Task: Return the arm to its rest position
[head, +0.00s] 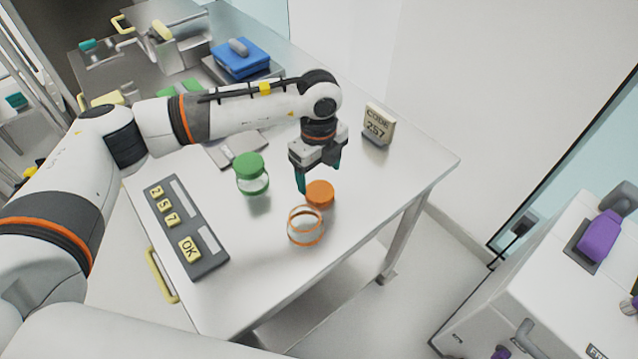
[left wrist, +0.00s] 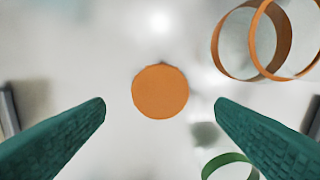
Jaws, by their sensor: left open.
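My left arm (head: 230,110) reaches in from the left over the table. My left gripper (head: 319,184) points down with its green fingers apart and nothing between them. An orange lid (head: 320,193) lies on the table just by the fingertips in the head view. In the left wrist view the orange lid (left wrist: 160,92) sits centred between the two fingers, apart from both. A clear jar with orange rims (head: 305,226) stands open in front of the lid. My right gripper is not in view.
A jar with a green lid (head: 251,172) stands left of the gripper. A keypad panel (head: 186,230) lies at the table's left, and a "CODE 257" sign (head: 378,127) stands at the back right. A blue box (head: 240,59) sits behind. A white cabinet (head: 560,290) stands at the right.

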